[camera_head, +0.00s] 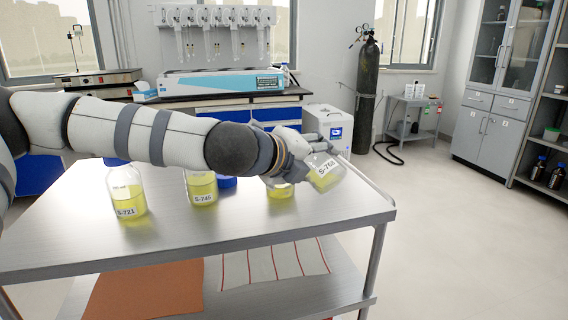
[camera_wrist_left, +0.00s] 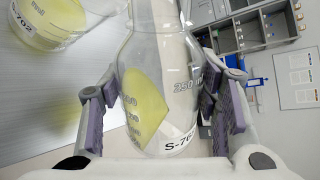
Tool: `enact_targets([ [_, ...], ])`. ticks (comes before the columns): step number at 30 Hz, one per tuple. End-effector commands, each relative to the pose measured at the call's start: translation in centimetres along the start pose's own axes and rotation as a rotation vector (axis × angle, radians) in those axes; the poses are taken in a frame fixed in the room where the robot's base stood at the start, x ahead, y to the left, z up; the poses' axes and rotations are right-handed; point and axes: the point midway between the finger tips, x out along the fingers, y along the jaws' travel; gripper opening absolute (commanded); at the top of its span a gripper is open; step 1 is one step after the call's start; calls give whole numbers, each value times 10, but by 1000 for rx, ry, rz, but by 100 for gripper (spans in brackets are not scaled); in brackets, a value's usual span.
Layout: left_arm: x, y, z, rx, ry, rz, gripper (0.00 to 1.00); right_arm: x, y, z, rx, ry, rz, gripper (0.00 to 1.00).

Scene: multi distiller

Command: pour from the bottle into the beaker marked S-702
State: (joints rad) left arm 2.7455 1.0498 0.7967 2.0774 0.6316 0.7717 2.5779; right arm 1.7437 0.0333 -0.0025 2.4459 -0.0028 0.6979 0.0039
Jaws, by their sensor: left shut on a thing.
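My left gripper (camera_head: 308,148) is shut on a clear bottle (camera_head: 324,171) with a label starting S-76 and yellow liquid inside. It holds the bottle tilted above the right end of the steel table (camera_head: 352,207). In the left wrist view the same bottle (camera_wrist_left: 160,100) sits between the purple finger pads, its liquid slanted to one side. The beaker marked S-702 (camera_wrist_left: 55,18) is at the upper left there, holding yellow liquid and standing beside the bottle. In the head view this beaker (camera_head: 280,191) seems to be the one partly hidden behind my wrist. My right gripper is out of view.
Bottles S-721 (camera_head: 127,195) and S-745 (camera_head: 202,188), with yellow liquid, stand to the left on the table. A blue object (camera_head: 227,182) lies by S-745. The table's front strip is clear. A gas cylinder (camera_head: 367,95) and cabinets (camera_head: 497,90) stand farther back.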

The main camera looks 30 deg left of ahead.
Motion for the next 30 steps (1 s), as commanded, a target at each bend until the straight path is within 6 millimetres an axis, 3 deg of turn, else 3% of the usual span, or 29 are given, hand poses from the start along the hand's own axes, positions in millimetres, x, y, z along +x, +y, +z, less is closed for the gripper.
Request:
enact_targets([
  [1,9,15,-7,86,-33,14,13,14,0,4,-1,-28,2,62],
  [7,-15,-29,26,308,-158,-6,13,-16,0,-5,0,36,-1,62],
  [9,-5,-14,17,485,-228,8,13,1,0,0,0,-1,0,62],
  [12,3,3,2,599,-277,15,13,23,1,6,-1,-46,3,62],
  [19,16,30,-17,706,-335,11,13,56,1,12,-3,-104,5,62],
  [24,15,29,-24,931,-448,8,13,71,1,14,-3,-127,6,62],
  [30,12,25,-25,1023,-499,5,13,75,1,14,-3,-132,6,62],
])
